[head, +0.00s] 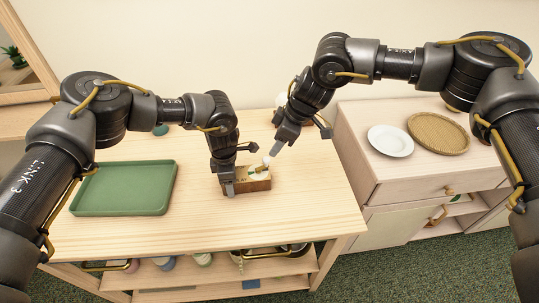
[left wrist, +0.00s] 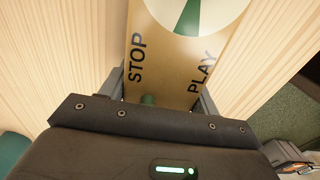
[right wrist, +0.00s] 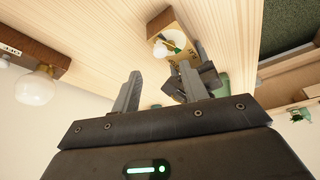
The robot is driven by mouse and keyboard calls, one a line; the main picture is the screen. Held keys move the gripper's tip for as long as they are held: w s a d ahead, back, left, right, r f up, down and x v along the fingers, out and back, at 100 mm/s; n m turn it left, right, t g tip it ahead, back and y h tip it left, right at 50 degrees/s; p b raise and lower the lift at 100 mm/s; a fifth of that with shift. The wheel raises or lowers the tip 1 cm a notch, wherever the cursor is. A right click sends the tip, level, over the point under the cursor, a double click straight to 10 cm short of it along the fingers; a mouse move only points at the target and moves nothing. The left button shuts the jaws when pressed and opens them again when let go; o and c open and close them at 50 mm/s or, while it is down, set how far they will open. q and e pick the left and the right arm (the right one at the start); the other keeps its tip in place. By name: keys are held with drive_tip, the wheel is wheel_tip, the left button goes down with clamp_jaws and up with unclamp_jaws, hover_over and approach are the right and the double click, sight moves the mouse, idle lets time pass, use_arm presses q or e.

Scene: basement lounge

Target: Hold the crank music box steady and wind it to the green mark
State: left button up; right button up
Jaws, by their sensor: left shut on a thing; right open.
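The crank music box (head: 259,186), a small brown wooden block with a pale gold top, stands on the wooden table. My left gripper (head: 229,184) is shut on its left end. The left wrist view shows the top (left wrist: 165,68) between the fingers, with STOP and PLAY lettering and part of a white dial with a green wedge (left wrist: 188,17). A pale crank knob (head: 266,158) stands over the box; it also shows in the right wrist view (right wrist: 161,49). My right gripper (head: 284,139) is open and empty, above and beyond the box, apart from the knob.
A green tray (head: 125,188) lies on the table's left side. A lamp with a round white bulb (right wrist: 36,87) stands at the table's back. A white plate (head: 390,141) and a woven tray (head: 438,134) lie on the right cabinet. The table right of the box is clear.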

sight(267, 158)
drive_tip(key=x, duration=0.7)
clamp_jaws()
drive_tip(key=shift+w, duration=0.1)
